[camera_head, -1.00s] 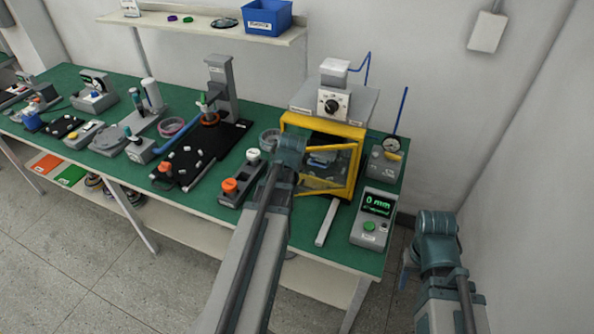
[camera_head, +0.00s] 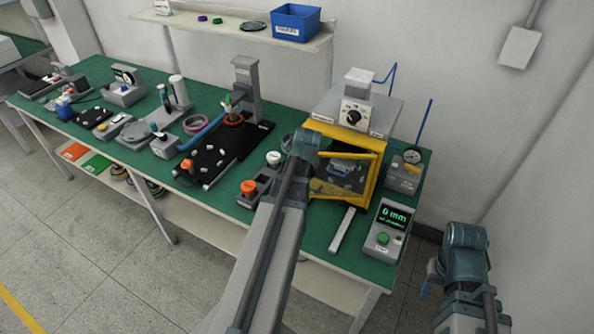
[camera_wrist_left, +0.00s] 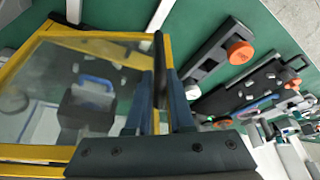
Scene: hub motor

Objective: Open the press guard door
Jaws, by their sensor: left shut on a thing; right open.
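The press guard (camera_head: 378,165) is a yellow frame around a grey-topped press at the right end of the bench. Its door (camera_wrist_left: 65,75) is a clear pane in a yellow frame with a dark upright handle (camera_wrist_left: 159,58). My left gripper (camera_wrist_left: 158,90) is shut on this handle at the door's edge. In the head view my left wrist covers the guard's left side, so I cannot tell how far the door stands from the frame. My right gripper (camera_head: 430,279) is open and empty, low beyond the bench's right end.
A display box (camera_head: 386,228) reading 0 mm and a pale bar (camera_head: 342,230) lie in front of the guard. A dial gauge block (camera_head: 405,175) stands to its right. An orange-knobbed fixture (camera_head: 249,188) is to its left. Floor in front is clear.

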